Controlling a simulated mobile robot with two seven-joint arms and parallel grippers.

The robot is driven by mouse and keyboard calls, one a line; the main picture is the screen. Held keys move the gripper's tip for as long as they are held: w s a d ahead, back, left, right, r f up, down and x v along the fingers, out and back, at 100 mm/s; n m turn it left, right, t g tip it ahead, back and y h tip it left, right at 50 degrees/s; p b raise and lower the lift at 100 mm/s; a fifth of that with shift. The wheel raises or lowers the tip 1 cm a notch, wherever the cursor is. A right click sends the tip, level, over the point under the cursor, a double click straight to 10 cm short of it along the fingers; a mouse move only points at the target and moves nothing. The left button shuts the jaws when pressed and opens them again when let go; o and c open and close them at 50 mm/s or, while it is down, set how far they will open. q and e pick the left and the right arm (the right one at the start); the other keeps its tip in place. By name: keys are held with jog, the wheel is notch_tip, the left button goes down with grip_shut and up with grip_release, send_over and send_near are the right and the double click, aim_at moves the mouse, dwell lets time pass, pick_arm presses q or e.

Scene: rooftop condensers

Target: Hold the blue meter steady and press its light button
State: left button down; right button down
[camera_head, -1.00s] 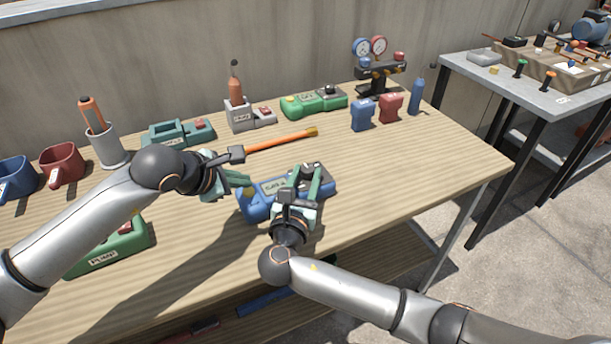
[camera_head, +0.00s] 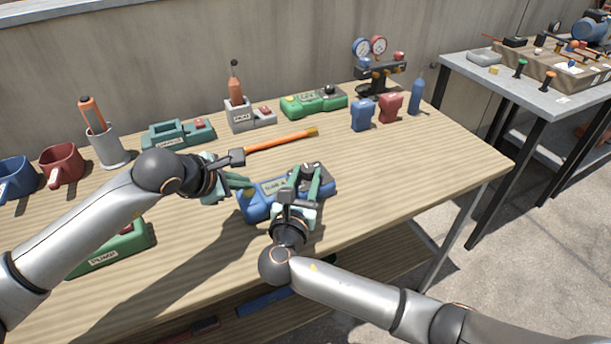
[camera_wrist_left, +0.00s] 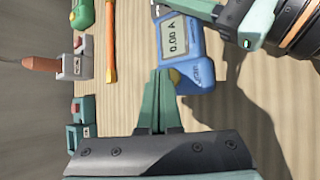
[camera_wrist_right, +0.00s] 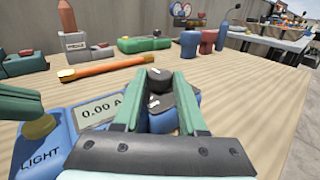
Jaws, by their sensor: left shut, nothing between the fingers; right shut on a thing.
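The blue meter (camera_head: 256,203) lies on the wooden table in front of me. Its display (camera_wrist_right: 100,112) reads 0.00 A. My right gripper (camera_head: 307,178) is shut on the meter's narrower body beside its black dial (camera_wrist_right: 160,80). The olive-yellow light button (camera_wrist_right: 40,127) sits above the word LIGHT at the meter's left end. My left gripper (camera_head: 247,184) is shut and empty, its fingertips close to that button. In the left wrist view the button (camera_wrist_left: 175,76) shows just beside the fingertips; I cannot tell whether they touch.
An orange-handled tool (camera_head: 282,141) lies behind the meter. A green device (camera_head: 314,102), a grey device (camera_head: 240,116) and a teal holder (camera_head: 178,134) stand further back. A green box (camera_head: 110,250) is at the front left. The table right of the meter is clear.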

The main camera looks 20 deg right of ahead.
pick_arm(q)
jog(key=shift+f, duration=0.25)
pick_arm(e)
jog(key=shift+f, duration=0.1)
pick_arm(q)
jog(key=shift+r, duration=0.1)
dwell(0.3)
jog(key=shift+r, duration=0.4)
jog(key=shift+r, duration=0.1)
notch_tip(320, 180, up, 6)
jog(key=shift+f, duration=0.1)
dwell(0.4)
